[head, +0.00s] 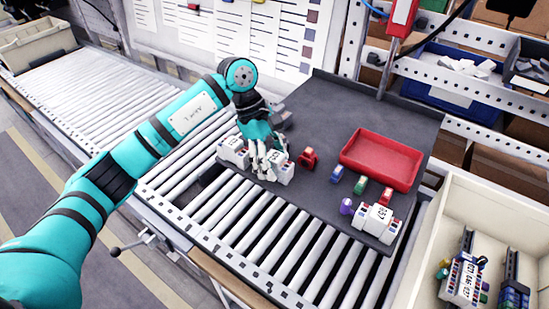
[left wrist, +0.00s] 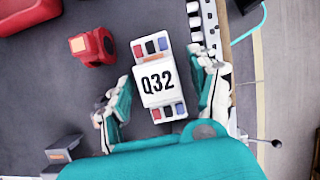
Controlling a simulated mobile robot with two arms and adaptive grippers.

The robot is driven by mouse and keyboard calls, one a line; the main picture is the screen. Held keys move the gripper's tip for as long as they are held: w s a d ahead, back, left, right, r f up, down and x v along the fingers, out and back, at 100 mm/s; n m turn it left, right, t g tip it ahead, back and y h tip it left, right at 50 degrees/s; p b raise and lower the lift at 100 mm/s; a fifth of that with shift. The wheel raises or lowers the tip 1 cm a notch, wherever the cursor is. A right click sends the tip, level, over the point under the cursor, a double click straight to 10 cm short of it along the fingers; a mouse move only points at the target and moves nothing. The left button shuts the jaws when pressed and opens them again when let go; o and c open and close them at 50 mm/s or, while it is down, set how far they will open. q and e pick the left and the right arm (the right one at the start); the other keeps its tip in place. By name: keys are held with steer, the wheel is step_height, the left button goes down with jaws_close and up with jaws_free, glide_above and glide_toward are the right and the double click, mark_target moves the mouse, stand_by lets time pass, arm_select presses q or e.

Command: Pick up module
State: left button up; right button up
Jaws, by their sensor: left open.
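A white module marked Q32 (left wrist: 157,78), with small red, blue and dark blocks at both ends, lies on the dark mat between the fingers of my left gripper (left wrist: 163,88) in the left wrist view. The fingers are open, one on each side, with a gap at the left; contact at the right finger is unclear. In the head view my left gripper (head: 265,160) is over this module (head: 285,174) and partly hides it. Another white module (head: 234,150) is left of the gripper. A module marked 257 (head: 377,220) lies at the mat's front right. My right gripper is not seen.
A red tray (head: 412,162) stands on the mat (head: 310,110). A red block (head: 308,158) sits right of the gripper. Small blue (head: 337,173), green (head: 360,185) and purple (head: 346,206) pieces lie in front of the tray. A cream bin (head: 487,205) at right holds railed modules. Rollers run in front.

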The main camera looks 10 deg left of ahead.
arm_select(q)
steer(key=shift+s+d+f, duration=0.15)
steer(key=shift+f, duration=0.25)
jaws_close()
